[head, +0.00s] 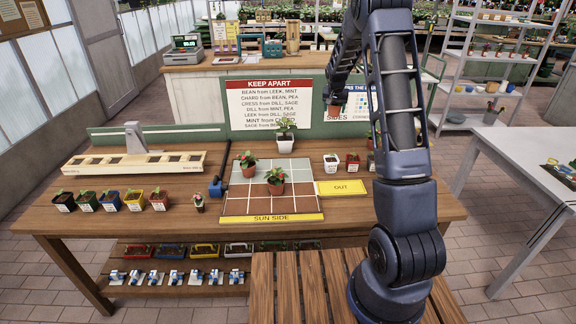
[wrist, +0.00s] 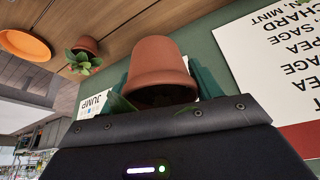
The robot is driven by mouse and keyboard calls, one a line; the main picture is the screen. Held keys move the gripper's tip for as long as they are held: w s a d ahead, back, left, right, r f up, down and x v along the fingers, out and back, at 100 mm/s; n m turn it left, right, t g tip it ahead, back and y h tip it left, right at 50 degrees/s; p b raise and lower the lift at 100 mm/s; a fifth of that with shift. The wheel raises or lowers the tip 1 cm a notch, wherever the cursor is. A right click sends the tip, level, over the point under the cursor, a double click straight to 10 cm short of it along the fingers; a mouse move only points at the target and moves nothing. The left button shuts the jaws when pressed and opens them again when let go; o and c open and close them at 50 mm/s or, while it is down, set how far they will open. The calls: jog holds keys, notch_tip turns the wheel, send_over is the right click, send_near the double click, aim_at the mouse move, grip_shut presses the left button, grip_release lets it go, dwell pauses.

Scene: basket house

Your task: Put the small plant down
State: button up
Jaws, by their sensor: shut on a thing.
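My gripper (head: 338,90) is raised over the back right of the wooden table (head: 200,225), in front of the green backboard. It is shut on a small terracotta-potted plant (head: 334,110). In the wrist view the pot (wrist: 163,68) sits between the green fingers, with a few leaves showing by its rim; most of the foliage is hidden. The pot is clear of the tabletop. On the table lies a grid board (head: 240,203) marked SUN SIDE, with two terracotta-potted plants (head: 249,163) (head: 275,181) on it.
A white-potted plant (head: 286,137) stands at the board's back edge. A yellow OUT mat (head: 342,187) lies right of the board, with small pots (head: 331,163) behind it. Several coloured pots (head: 110,201) line the left. A KEEP APART sign (head: 268,103) stands behind. Several grid squares are bare.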

jog(key=s+a+n+y, duration=0.2)
jog(key=s+a+n, duration=0.4)
jog(key=s+a, duration=1.25)
jog(key=f, duration=0.6)
jog(key=w+a+f, duration=0.1)
jog(key=f, duration=1.2)
jog(key=shift+w+a, duration=0.3)
jog(key=shift+a, duration=0.1)
jog(key=shift+f, duration=0.1)
jog(key=o, duration=1.1)
jog(key=shift+c, duration=0.2)
